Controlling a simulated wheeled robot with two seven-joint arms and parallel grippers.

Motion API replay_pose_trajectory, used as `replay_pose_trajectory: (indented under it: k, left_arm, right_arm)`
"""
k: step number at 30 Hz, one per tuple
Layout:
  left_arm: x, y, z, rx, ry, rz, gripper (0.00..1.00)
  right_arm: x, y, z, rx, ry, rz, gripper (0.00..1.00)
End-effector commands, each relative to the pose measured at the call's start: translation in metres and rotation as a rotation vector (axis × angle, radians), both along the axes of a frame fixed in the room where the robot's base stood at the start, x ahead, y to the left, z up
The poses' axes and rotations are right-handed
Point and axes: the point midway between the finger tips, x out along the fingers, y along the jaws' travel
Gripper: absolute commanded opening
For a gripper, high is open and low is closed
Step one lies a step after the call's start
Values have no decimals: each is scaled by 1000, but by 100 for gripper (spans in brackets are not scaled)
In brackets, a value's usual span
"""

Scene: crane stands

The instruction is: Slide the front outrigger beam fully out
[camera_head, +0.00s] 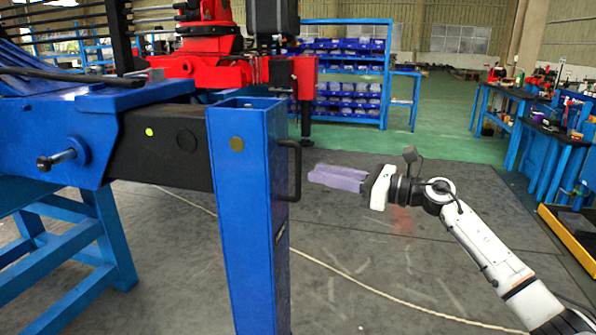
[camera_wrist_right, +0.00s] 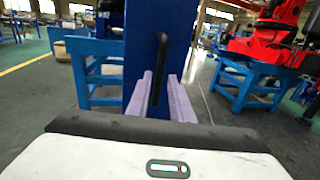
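The front outrigger beam (camera_head: 165,155) is a black box beam with a small yellow-green dot, and a short length shows between its blue housing (camera_head: 85,125) and the upright blue leg (camera_head: 245,210) at its end. A black bar handle (camera_head: 296,170) stands on the leg's right side; it also shows in the right wrist view (camera_wrist_right: 158,68). My right gripper (camera_head: 314,175) has pale purple fingers pointing left at the handle, just short of it in the head view. In the wrist view its two fingers are apart, with the handle lined up between them. My left gripper is not in view.
A pin with a knob (camera_head: 57,159) sticks out of the housing. Red crane parts (camera_head: 205,60) stand behind. A blue shelf with bins (camera_head: 345,75) is at the back, and workbenches (camera_head: 545,140) are at the right. Grey floor right of the leg is mostly clear, crossed by a pale rope (camera_head: 370,288).

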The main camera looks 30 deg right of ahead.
Motion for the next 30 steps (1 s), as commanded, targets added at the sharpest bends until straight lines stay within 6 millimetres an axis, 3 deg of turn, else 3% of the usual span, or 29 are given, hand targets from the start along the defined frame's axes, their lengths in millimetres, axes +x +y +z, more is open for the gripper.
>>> replay_pose_trajectory:
  k: [10, 23, 27, 30]
  left_arm:
    - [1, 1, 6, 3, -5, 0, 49]
    - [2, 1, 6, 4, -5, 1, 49]
    - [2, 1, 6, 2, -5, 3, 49]
    - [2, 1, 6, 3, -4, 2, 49]
  right_arm:
    - [48, 28, 1, 7, -1, 0, 20]
    - [59, 34, -1, 4, 2, 1, 20]
    - [59, 34, -1, 5, 2, 1, 2]
    - [59, 34, -1, 5, 2, 1, 0]
